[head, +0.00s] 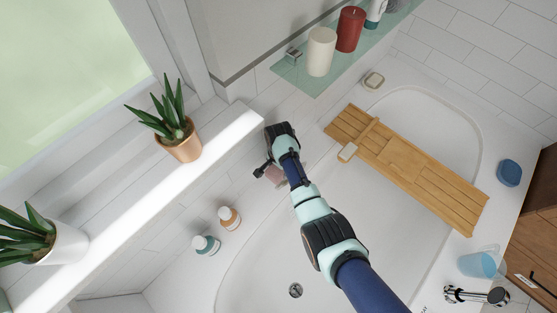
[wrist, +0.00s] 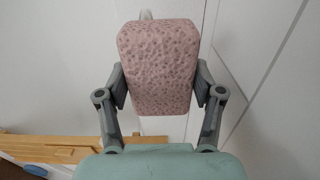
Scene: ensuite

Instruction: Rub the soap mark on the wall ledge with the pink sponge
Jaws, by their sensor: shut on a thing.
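The pink sponge (wrist: 158,68) is speckled and sits upright between the two fingers of my gripper (wrist: 160,88), which is shut on its sides. In the head view, the sponge (head: 276,175) is partly hidden by my gripper (head: 266,171), beside the tiled wall below the white ledge (head: 205,148). I cannot tell whether the sponge touches the wall. I cannot make out a soap mark in either view. A small pale shape shows just above the sponge in the wrist view; I cannot tell what it is.
Two small bottles (head: 229,217) (head: 205,245) stand left of my gripper. Potted plants (head: 180,145) (head: 41,240) stand by the window. A glass shelf (head: 300,78) holds candles (head: 321,52). A wooden tray (head: 410,170) spans the bathtub (head: 262,275).

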